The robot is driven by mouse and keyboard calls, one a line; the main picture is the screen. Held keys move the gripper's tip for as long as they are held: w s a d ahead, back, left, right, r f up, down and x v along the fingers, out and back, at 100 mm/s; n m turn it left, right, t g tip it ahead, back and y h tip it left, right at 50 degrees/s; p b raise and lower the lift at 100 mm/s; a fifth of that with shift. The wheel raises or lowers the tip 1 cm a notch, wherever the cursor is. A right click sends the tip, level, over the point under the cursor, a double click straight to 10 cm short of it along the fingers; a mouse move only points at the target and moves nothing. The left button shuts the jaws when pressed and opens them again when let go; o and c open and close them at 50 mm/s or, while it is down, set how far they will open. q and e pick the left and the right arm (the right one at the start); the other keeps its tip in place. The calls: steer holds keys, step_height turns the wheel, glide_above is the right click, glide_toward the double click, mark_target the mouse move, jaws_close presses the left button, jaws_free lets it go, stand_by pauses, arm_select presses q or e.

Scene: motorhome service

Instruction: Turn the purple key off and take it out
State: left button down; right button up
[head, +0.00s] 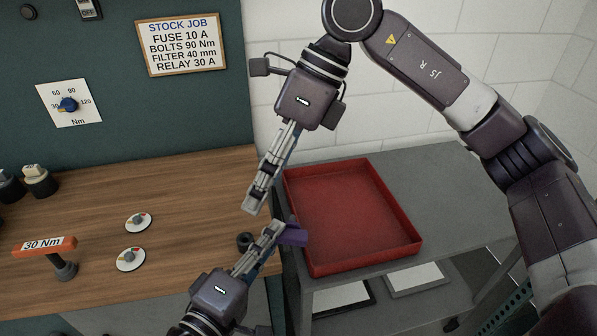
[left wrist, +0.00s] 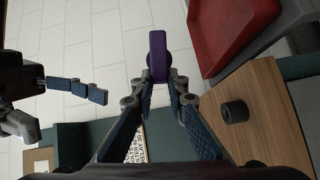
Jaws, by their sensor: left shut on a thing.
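The purple key (head: 293,236) is held at the fingertips of my left gripper (head: 276,230), beyond the worktop's right edge. In the left wrist view the key (left wrist: 157,55) stands out between the two fingertips (left wrist: 160,88), which are shut on it. A short dark cylinder with a hollow top (left wrist: 235,112), possibly the key's socket, is on the wooden top, apart from the key. It also shows in the head view (head: 245,241), partly behind the left gripper. My right gripper (head: 252,206) hangs just above the left one; its finger gap is not clear.
A red tray (head: 355,215), empty, sits on a grey table to the right. The wooden worktop (head: 120,215) holds two round dials (head: 138,221) (head: 130,259) and an orange-handled tool marked 30 Nm (head: 45,246). A Nm dial (head: 69,104) and a job sign (head: 181,45) are on the wall.

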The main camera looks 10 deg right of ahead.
mark_target(289, 223)
steer(key=d+n+t+h, duration=0.2)
steer(key=d+h, duration=0.2)
steer(key=d, duration=0.1)
steer(key=f, duration=0.4)
steer(key=a+f, duration=0.1)
steer(key=f, duration=0.2)
steer(key=w+f, duration=0.1)
steer(key=f, duration=0.3)
steer(key=shift+a+f, duration=0.3)
steer(key=shift+f, duration=0.05)
steer(key=c, duration=1.2)
arm_select(q)
steer(key=c, duration=1.8)
jaws_free()
arm_select(e)
steer(key=shift+c, duration=0.3)
